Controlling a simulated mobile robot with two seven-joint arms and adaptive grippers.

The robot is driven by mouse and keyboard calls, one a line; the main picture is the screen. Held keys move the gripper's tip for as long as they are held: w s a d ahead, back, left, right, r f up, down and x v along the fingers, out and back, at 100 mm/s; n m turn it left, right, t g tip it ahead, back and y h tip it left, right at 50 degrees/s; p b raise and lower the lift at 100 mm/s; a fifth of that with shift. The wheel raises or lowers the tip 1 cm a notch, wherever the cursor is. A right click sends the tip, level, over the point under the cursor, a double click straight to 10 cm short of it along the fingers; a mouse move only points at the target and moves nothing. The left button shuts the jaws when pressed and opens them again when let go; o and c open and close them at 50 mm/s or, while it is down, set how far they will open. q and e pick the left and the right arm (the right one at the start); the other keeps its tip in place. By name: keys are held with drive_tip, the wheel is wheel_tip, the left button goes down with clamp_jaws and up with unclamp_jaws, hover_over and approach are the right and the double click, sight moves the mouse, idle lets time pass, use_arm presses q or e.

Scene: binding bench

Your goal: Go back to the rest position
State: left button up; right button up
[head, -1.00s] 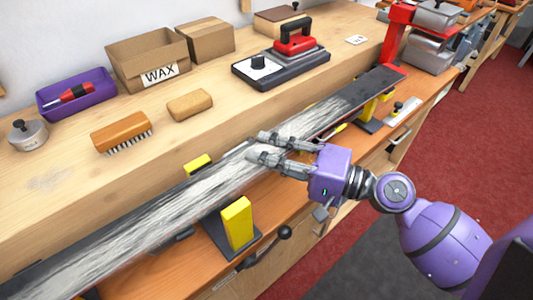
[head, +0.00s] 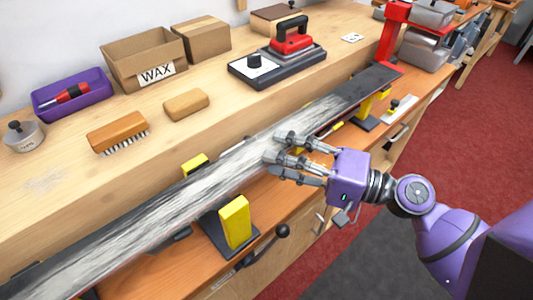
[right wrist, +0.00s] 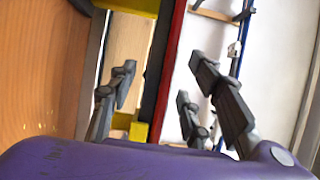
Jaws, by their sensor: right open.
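My right gripper (head: 280,158) is purple with grey fingers. In the head view it hovers at the near edge of the long ski (head: 185,198), with its fingers spread and nothing between them. I cannot tell whether a fingertip touches the ski. The ski's dark base carries whitish streaks and lies across yellow-padded supports (head: 236,220). In the right wrist view the open fingers (right wrist: 165,100) show with a yellow part and a red strip behind them. My left gripper is in no view.
Behind the ski stand a brush (head: 117,131), a cork block (head: 187,103), a purple tray (head: 72,104), a WAX box (head: 147,66), a metal pot (head: 23,136) and a red-handled iron (head: 292,52) on its base. A clamp handle (head: 277,236) sticks out in front. Red floor lies at right.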

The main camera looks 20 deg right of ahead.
drive_tip(key=v, duration=0.8)
drive_tip(key=s+d+f+n+g+h, duration=0.1)
drive_tip(key=s+f+h, duration=0.25)
drive_tip(key=f, duration=0.75)
drive_tip(key=s+f+g+h, duration=0.1)
drive_tip(key=s+f+h, duration=0.25)
drive_tip(key=f, duration=0.85)
drive_tip(key=s+a+f+n+g+h, duration=0.35)
drive_tip(key=s+f+n+h, duration=0.35)
drive_tip(key=s+f, duration=0.8)
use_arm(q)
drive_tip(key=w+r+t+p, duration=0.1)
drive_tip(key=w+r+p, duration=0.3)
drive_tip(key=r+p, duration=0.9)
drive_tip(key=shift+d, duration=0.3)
use_arm(e)
wheel_tip(320, 180, up, 14)
drive_tip(key=w+t+y, duration=0.1)
drive_tip(key=w+t, duration=0.1)
drive_tip(key=shift+w+a+n, duration=0.4)
drive_tip(key=shift+a, duration=0.1)
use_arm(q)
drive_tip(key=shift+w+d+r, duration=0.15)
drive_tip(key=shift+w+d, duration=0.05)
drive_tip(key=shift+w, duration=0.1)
use_arm(e)
drive_tip(key=shift+w+r, duration=0.15)
